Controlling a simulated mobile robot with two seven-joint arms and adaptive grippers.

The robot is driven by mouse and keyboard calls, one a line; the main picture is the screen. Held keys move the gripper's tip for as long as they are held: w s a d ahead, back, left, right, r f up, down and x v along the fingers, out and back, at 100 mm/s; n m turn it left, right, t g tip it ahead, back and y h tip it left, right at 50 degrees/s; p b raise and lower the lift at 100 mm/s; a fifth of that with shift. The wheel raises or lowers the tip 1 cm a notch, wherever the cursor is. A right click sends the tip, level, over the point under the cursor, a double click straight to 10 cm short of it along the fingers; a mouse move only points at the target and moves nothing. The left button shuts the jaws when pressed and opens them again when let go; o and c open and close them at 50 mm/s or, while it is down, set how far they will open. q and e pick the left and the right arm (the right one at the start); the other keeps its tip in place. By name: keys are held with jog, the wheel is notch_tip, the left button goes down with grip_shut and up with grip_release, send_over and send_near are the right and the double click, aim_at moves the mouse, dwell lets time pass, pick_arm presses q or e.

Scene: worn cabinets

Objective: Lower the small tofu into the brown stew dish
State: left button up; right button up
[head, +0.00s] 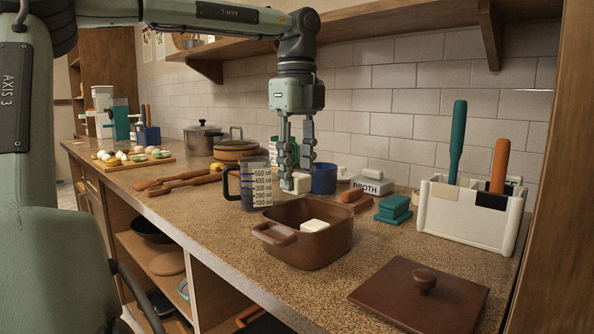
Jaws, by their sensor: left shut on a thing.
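The brown stew dish (318,252) stands uncovered on the counter near the middle, with its handle toward the left. A white tofu block (315,225) lies inside it. My left gripper (296,174) points down above and behind the dish's back rim. It is shut on a second white block, the small tofu (297,184), which shows between and below its fingertips. How high the held tofu is above the counter is hard to tell. The dish's brown lid (425,298) lies apart on the counter at the front right. My right gripper is not in view.
A measuring jug (256,184) stands close left of the held tofu. A blue cup (323,179) and a white broth box (371,184) are behind. Green sponges (394,208) and a white utensil holder (470,218) stand right. Counter is bare left of the dish.

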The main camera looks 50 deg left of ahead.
aim_at(297, 175)
pick_arm(q)
jog(key=shift+f, duration=0.1)
jog(key=shift+f+b, duration=2.25)
jog(key=shift+f, duration=0.8)
jog(key=shift+f+b, duration=0.9)
jog(key=shift+f, duration=0.35)
jog(key=o, duration=1.1)
jog(key=shift+o, duration=0.2)
notch_tip(297, 175, up, 12)
